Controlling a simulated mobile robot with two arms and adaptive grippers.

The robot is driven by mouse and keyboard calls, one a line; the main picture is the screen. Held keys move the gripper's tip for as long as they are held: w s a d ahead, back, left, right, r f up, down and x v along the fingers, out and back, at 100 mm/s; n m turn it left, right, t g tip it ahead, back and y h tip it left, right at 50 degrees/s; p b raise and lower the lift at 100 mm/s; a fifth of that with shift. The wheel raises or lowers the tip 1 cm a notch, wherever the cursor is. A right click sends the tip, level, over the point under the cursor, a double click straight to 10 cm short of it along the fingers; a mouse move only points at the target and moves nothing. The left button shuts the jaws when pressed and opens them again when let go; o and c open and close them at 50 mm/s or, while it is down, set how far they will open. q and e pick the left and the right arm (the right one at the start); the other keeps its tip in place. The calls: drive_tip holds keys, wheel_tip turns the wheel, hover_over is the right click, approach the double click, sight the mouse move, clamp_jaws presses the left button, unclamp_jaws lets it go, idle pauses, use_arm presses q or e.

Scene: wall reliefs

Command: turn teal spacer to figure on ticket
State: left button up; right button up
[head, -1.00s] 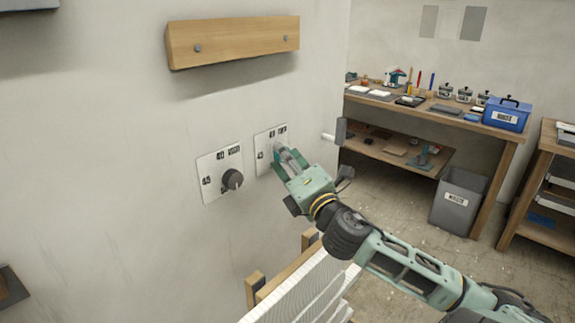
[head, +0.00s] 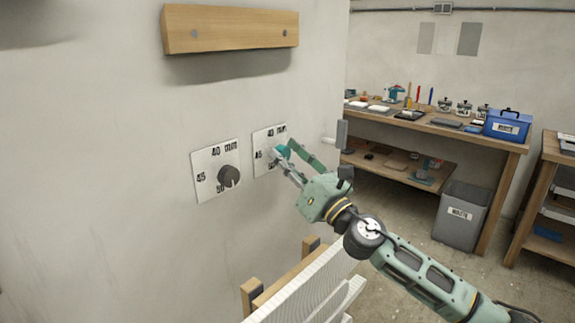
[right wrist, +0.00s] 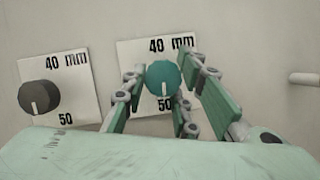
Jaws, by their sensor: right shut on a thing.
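The teal knob (right wrist: 163,77), the spacer dial, sits on a white plate (right wrist: 134,58) on the wall, printed with 40 mm and 50. Its white mark points down, towards the 50. In the head view the teal knob (head: 281,152) shows between the fingertips, and 45 is readable at the plate's left. My right gripper (right wrist: 164,84) is shut on the teal knob, one finger on each side. It also shows in the head view (head: 284,158). My left gripper is out of view. I can make out no ticket.
A dark knob (head: 229,176) on a similar plate (head: 206,163) is just left. A wooden rail (head: 230,29) is above. A pale peg (right wrist: 304,79) sticks out at right. A workbench (head: 440,129) with a blue box (head: 507,126) and a grey bin (head: 461,218) stand behind.

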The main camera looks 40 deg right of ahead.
drive_tip(key=shift+r+n+y, duration=0.2)
drive_tip(key=shift+n+y, duration=0.2)
drive_tip(key=shift+n, duration=0.3)
drive_tip(key=o, duration=0.8)
drive_tip(key=shift+a, duration=0.1)
drive_tip(key=shift+o, duration=1.3)
drive_tip(key=shift+w+a+f, duration=0.2)
drive_tip(key=shift+w+a, duration=0.05)
drive_tip(key=shift+w, duration=0.05)
drive_tip(key=shift+d, duration=0.1)
drive_tip(key=shift+s, duration=0.15)
drive_tip(key=v, duration=1.2)
